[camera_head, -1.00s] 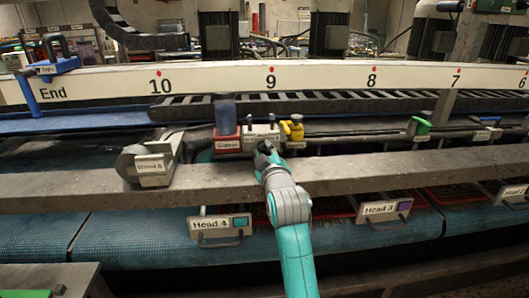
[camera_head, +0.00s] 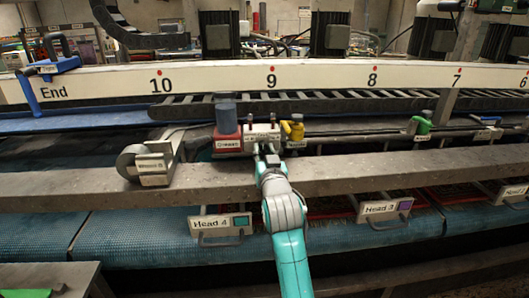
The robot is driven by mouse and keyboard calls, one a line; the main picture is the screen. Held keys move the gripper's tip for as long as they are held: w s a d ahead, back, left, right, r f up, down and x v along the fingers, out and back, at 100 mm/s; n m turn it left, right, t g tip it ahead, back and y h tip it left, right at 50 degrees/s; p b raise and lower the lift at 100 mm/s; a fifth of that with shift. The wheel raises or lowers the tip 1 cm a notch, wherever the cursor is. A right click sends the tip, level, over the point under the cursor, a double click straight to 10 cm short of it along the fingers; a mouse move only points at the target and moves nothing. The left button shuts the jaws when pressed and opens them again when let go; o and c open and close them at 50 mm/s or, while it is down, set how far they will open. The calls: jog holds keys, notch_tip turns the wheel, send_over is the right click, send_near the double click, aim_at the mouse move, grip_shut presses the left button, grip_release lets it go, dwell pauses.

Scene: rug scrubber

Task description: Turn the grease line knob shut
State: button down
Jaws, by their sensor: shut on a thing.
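A grey block (camera_head: 262,131) with a white label and small upright fittings sits on the rail behind the near beam, between a red box and a yellow fitting. The label is too small to read. My gripper (camera_head: 266,150) reaches over the near beam to the front of this block, with its two fingers side by side. It is shut on a small part there, which I take to be the grease line knob. The fingers hide the knob, so I cannot tell its angle.
A red box (camera_head: 228,144) with a dark cylinder stands close left of my gripper, a yellow fitting (camera_head: 293,130) close right. A grey labelled housing (camera_head: 148,163) is further left. The near beam (camera_head: 400,166) runs under my wrist. A green fitting (camera_head: 421,126) is far right.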

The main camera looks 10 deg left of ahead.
jog(key=shift+f+m, duration=0.1)
jog(key=shift+m, duration=0.6)
jog(key=c, duration=0.9)
grip_release()
jog(key=v, duration=1.2)
jog(key=shift+a+f, duration=0.1)
